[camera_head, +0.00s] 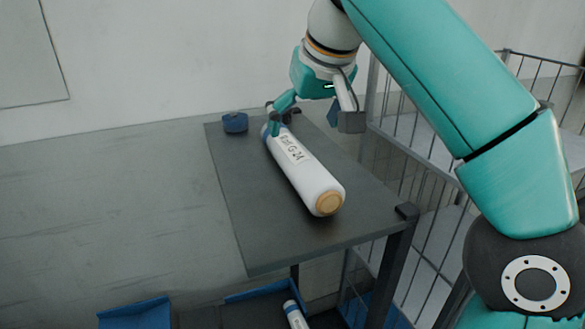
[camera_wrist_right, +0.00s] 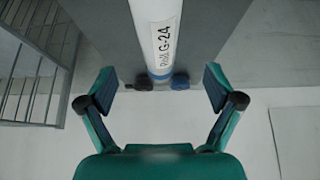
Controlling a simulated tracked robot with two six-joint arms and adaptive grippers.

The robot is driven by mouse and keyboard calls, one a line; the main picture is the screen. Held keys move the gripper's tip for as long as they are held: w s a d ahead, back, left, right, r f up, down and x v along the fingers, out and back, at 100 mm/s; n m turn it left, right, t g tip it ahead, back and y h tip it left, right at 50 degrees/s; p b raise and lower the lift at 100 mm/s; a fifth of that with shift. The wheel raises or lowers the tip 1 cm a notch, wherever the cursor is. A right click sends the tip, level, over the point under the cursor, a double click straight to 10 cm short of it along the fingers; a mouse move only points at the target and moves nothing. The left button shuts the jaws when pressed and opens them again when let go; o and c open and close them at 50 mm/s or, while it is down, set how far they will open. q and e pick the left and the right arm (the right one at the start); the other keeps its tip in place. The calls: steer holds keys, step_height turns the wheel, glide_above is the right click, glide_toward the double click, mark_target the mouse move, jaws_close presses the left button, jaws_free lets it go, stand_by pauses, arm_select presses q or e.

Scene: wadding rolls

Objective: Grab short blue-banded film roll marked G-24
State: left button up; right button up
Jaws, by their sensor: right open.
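The white film roll marked G-24 (camera_head: 303,170) lies on its side on the dark grey table (camera_head: 225,185), its tan core end facing the camera. Its blue band shows at the far end in the right wrist view, where the roll (camera_wrist_right: 157,30) points down between the fingers. My right gripper (camera_head: 282,115) is at the roll's far, banded end, with fingers apart on either side of it. In the right wrist view my right gripper (camera_wrist_right: 160,90) is open, with nothing held and gaps to both sides of the roll. My left gripper is out of view.
A small dark blue object (camera_head: 235,122) sits at the table's far left corner. A wire cage rack (camera_head: 430,160) stands close on the right. Below the table are blue bins, one with another white roll (camera_head: 295,315) in it. The table's left side is clear.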

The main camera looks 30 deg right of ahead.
mark_target(298, 148)
steer(key=b+x, duration=0.1)
steer(key=x, duration=0.3)
steer(key=shift+w+f, duration=0.2)
steer(key=shift+f, duration=0.05)
steer(key=shift+b+x, duration=0.4)
steer(key=shift+x, duration=2.45)
steer(key=shift+s+d+f, duration=0.1)
steer(key=shift+s, duration=0.1)
steer(key=c, duration=1.5)
steer(key=shift+c, duration=1)
